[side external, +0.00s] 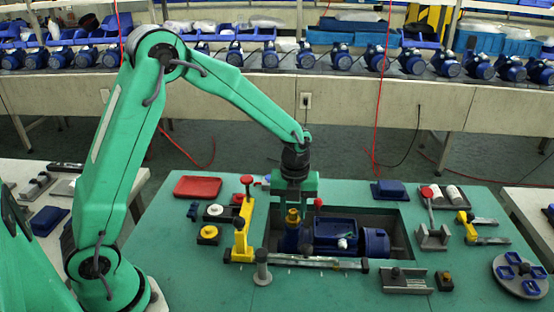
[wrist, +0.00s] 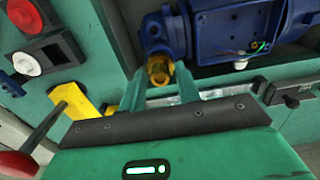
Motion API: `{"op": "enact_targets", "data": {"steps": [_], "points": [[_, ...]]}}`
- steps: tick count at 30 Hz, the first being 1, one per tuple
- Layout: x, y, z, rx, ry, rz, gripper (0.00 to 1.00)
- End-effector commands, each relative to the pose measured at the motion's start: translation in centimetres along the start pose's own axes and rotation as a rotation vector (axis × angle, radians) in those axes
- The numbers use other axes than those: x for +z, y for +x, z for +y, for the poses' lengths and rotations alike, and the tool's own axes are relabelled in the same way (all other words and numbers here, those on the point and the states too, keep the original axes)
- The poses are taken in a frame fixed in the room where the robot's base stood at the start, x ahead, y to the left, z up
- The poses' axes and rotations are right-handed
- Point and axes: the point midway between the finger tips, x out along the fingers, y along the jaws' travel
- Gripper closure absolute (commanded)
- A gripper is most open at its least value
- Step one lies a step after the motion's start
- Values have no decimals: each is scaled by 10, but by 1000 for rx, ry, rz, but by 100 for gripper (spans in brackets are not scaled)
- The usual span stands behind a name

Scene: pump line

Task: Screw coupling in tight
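The coupling (side external: 292,216) is a small brass-yellow piece on the upright blue port at the left end of the blue pump (side external: 335,232). It looks upright; how deep it sits in the port cannot be seen. My gripper (side external: 293,203) points down directly above it. In the wrist view the coupling (wrist: 159,71) shows between and just beyond the two green fingertips of my gripper (wrist: 160,78). The fingers are apart, with a narrow gap seen at each side of the coupling. The pump (wrist: 232,32) also fills the upper right there.
The pump lies in a recess of the green table (side external: 340,291). A yellow clamp (side external: 243,232) with a red knob stands close to the left. A metal rail (side external: 320,262) runs in front. A red tray (side external: 198,187) lies behind left; a grey fixture (side external: 404,281) stands front right.

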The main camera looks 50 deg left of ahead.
Motion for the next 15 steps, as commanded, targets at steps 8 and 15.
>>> {"op": "enact_targets", "data": {"steps": [8,15], "points": [[0,0,0,0,0,0,95],[0,0,0,0,2,0,96]]}}
